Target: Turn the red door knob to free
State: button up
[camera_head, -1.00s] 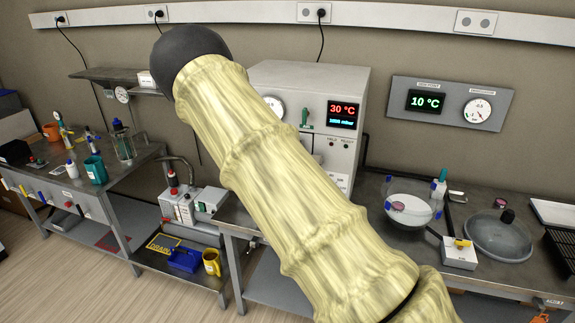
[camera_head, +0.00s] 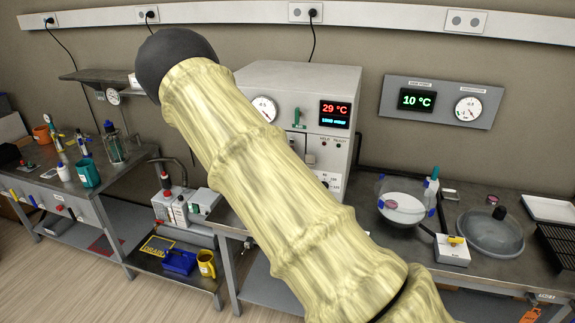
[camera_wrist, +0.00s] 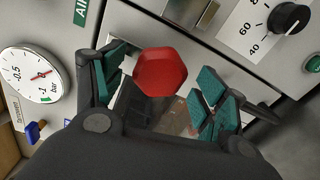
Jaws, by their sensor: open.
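The red door knob (camera_wrist: 160,72) has a six-sided face and shows in the wrist view, in front of a light grey cabinet front. My gripper (camera_wrist: 164,80) is open, with one teal-padded finger to the left of the knob and one to the right. Gaps show between the knob and both pads. I cannot tell how deep the fingers reach along the knob. In the head view my pale-sleeved arm covers the lower front of the white cabinet (camera_head: 290,78), and both the knob and my gripper are hidden there.
In the wrist view a round gauge (camera_wrist: 30,75) is at the left, and a black dial (camera_wrist: 288,19) is at the upper right. In the head view a glass vessel (camera_head: 407,200) and a shallow dish (camera_head: 490,235) stand on the right bench. A side table (camera_head: 85,195) is at the left.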

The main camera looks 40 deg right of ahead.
jog(key=v, duration=1.2)
jog(key=shift+f, duration=0.1)
